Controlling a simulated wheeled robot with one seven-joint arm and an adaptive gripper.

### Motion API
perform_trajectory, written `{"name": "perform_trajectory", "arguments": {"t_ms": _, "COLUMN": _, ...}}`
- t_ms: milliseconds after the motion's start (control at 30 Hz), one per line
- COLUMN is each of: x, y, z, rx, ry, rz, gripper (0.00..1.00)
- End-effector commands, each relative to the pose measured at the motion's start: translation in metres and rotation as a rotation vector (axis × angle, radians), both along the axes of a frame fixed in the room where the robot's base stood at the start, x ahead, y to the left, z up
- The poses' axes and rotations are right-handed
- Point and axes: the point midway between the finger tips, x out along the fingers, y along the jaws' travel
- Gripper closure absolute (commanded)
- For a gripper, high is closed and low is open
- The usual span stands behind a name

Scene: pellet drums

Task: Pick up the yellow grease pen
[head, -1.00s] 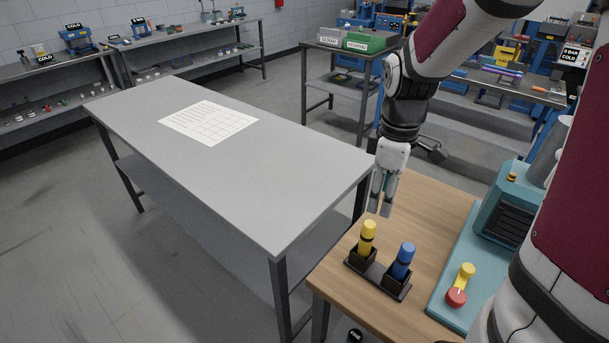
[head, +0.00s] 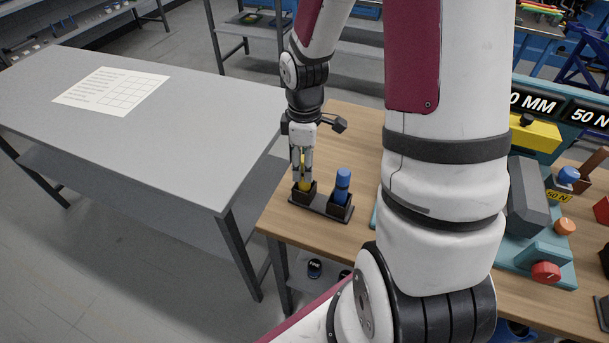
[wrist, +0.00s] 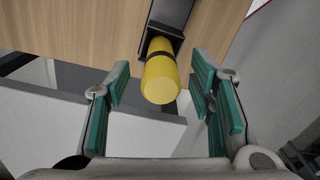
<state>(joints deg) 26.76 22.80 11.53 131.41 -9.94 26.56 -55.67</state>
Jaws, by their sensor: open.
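The yellow grease pen (head: 304,181) stands upright in the left socket of a small black holder (head: 321,206) on the wooden table. My gripper (head: 301,168) is directly over it, pointing down, and its fingers partly hide the pen. In the wrist view the yellow pen (wrist: 160,78) has its end between the two open fingers with green pads, with a gap on each side. The fingers do not appear to touch it. A blue grease pen (head: 342,184) stands in the right socket of the holder.
A grey table (head: 205,130) with a printed sheet (head: 110,90) stands to the left. A teal machine (head: 540,250) with knobs is on the right of the wooden table (head: 355,150), partly behind my arm. The wood around the holder is clear.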

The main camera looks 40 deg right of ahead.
Motion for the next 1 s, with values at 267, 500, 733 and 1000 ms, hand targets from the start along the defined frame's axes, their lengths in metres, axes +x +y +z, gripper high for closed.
{"name": "perform_trajectory", "arguments": {"t_ms": 267, "x": -0.001, "y": 0.001, "z": -0.029, "rx": -0.001, "ry": 0.002, "rz": 0.001, "gripper": 0.51}}
{"name": "perform_trajectory", "arguments": {"t_ms": 500, "x": 0.000, "y": 0.001, "z": -0.030, "rx": -0.001, "ry": 0.000, "rz": 0.001, "gripper": 0.53}}
{"name": "perform_trajectory", "arguments": {"t_ms": 733, "x": 0.000, "y": 0.001, "z": -0.030, "rx": -0.001, "ry": 0.000, "rz": 0.001, "gripper": 1.00}}
{"name": "perform_trajectory", "arguments": {"t_ms": 1000, "x": 0.000, "y": 0.001, "z": -0.029, "rx": -0.001, "ry": 0.000, "rz": 0.001, "gripper": 1.00}}
